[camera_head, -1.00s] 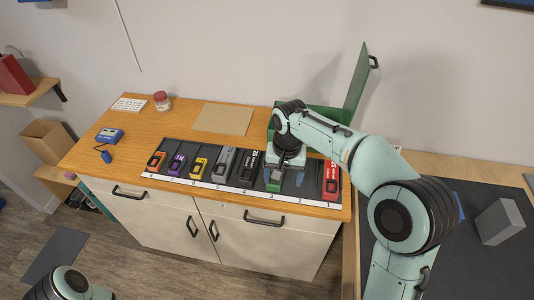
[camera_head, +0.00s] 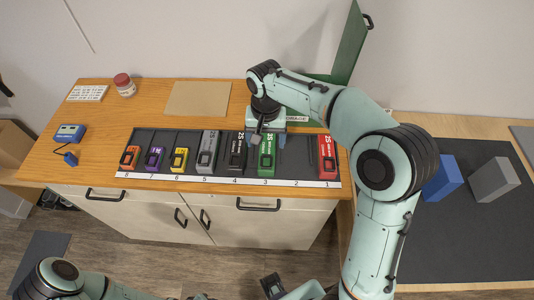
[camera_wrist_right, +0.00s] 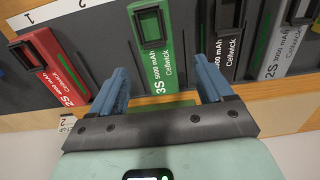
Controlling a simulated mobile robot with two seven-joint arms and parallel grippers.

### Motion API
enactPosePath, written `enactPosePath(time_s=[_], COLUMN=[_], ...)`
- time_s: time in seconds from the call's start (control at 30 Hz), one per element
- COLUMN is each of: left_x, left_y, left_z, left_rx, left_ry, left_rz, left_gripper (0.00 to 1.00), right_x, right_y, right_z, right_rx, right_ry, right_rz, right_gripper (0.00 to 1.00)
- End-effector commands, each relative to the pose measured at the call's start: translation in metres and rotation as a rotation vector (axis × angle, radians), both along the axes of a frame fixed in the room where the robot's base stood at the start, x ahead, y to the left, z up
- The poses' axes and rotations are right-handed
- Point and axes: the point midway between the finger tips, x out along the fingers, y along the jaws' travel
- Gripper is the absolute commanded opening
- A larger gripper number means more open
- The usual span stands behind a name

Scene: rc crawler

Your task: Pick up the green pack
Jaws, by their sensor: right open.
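The green pack (camera_head: 267,158) lies in slot 3 of the dark tray (camera_head: 297,168) on the wooden cabinet top. Its label reads 3S in the right wrist view (camera_wrist_right: 155,50). My right gripper (camera_head: 267,138) is at the far end of the pack, pointing down and open. In the right wrist view its blue fingers (camera_wrist_right: 162,85) are apart, with the green pack in the gap between them and nothing clamped. I cannot tell how deep the fingertips reach. Part of my left arm shows along the bottom edge of the head view; its fingers cannot be made out.
A black pack (camera_head: 236,155) lies left of the green one, then grey (camera_head: 208,150), yellow (camera_head: 179,160), purple (camera_head: 154,158) and orange (camera_head: 130,157) packs. Slot 2 is empty; a red pack (camera_head: 327,157) is in slot 1. A green box with raised lid (camera_head: 349,65) stands behind.

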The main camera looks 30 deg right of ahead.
Motion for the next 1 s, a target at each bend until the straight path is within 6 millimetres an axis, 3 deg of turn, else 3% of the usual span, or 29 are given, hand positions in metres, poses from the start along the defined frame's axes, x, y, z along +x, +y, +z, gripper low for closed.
enactPosePath(time_s=[0.3,0.6,0.83,1.0], left_x=[-0.002,-0.002,-0.002,-0.002], left_y=[0.0,0.0,0.0,0.0], left_z=[-0.005,-0.005,-0.005,-0.005], left_rx=[0.0,0.0,0.0,0.0], left_ry=[0.002,0.002,0.002,0.002], left_rz=[0.0,0.0,0.0,0.0], left_gripper=[0.43,0.43,0.43,0.43], right_x=[-0.002,-0.001,-0.001,-0.001], right_y=[-0.003,-0.003,-0.003,-0.003], right_z=[-0.045,-0.049,-0.049,-0.048], right_rx=[-0.001,0.0,0.0,0.0], right_ry=[0.004,0.0,0.0,-0.001], right_rz=[0.0,0.0,0.0,0.0], right_gripper=[0.8,0.8,0.06,0.06])
